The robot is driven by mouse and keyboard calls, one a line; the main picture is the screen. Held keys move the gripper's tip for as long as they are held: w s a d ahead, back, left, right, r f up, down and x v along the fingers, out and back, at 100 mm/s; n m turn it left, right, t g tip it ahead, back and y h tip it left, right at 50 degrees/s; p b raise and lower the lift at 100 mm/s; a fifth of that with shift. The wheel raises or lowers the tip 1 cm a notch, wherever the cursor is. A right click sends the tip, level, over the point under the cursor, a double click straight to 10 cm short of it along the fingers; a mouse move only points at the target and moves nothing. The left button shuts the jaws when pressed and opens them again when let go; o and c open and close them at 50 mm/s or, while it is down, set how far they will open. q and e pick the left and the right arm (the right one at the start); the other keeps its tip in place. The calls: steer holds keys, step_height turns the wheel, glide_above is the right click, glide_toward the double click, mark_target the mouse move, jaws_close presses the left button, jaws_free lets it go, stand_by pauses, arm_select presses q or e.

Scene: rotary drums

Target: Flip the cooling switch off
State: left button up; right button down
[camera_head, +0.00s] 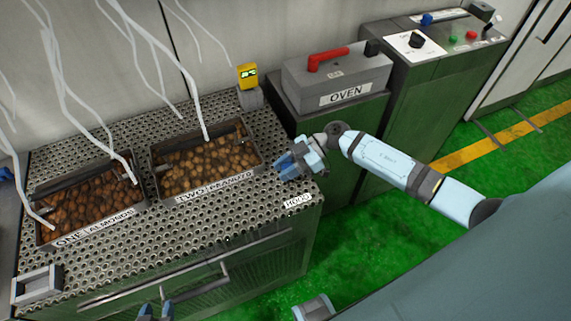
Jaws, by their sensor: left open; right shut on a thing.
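A perforated metal table (225,215) carries two trays of brown nuts with pale steam-like wisps above them. My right gripper (289,168) is low over the table's right edge, just behind a small white label (298,200). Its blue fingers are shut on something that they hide. No switch marked cooling is readable; whether one is under the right gripper I cannot tell. My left gripper (156,312) shows only its two blue fingertips at the bottom edge. They are apart, with nothing seen between them, in front of the table.
The almond tray (143,200) and second tray (258,170) stand on the table. A yellow display (247,76) is at its back corner. Behind my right arm are the oven (300,90) with a red handle and a panel (398,42) with a black knob (416,40). Green floor is open.

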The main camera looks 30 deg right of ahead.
steer(key=shift+s+n+t+p, duration=0.55)
steer(key=shift+s+n, duration=0.25)
steer(key=shift+n, duration=0.1)
steer(key=shift+s+f+n+t, duration=0.15)
steer(key=shift+s+n+t, duration=0.1)
steer(key=shift+s+n, duration=0.15)
steer(key=shift+s+a+f+n+t, duration=0.15)
steer(key=shift+s+n+t, duration=0.1)
steer(key=shift+n+t, duration=0.15)
arm_select(q)
steer(key=shift+w+a+r, duration=0.1)
steer(key=shift+r, duration=0.4)
steer(key=shift+w+a+r, duration=0.1)
steer(key=shift+r, duration=0.4)
steer(key=shift+d+r, duration=0.1)
steer(key=shift+r, duration=0.05)
arm_select(e)
steer(key=shift+s, duration=0.1)
steer(key=c, duration=0.9)
jaws_free()
